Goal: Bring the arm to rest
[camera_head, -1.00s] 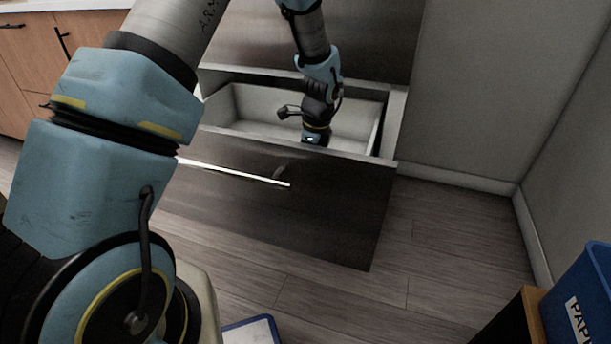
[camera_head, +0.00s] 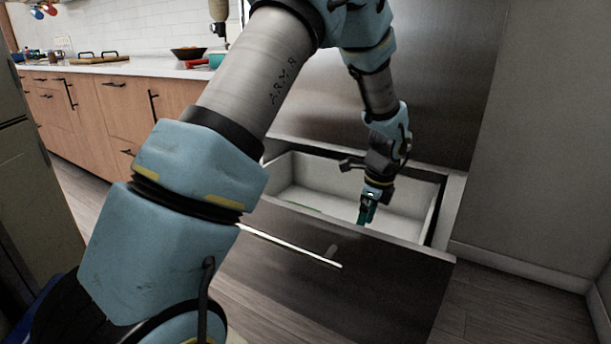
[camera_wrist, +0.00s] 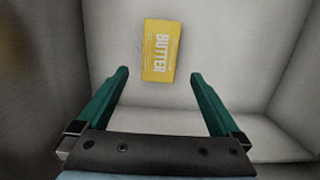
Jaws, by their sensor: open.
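My gripper (camera_head: 367,211) reaches down into an open drawer (camera_head: 330,180) below a dark steel front. In the wrist view my gripper (camera_wrist: 160,85) has its two green fingers spread wide with nothing between them. A yellow butter box (camera_wrist: 160,51) lies on the pale drawer floor just beyond the fingertips, apart from them. The butter is not clearly visible in the head view, where the drawer front and my arm hide part of the inside.
The drawer front with its long bar handle (camera_head: 290,246) stands out over the wood floor. A wall is close on the right. Wooden cabinets (camera_head: 110,103) with a white counter are at the left back, bearing a dark bowl (camera_head: 188,53).

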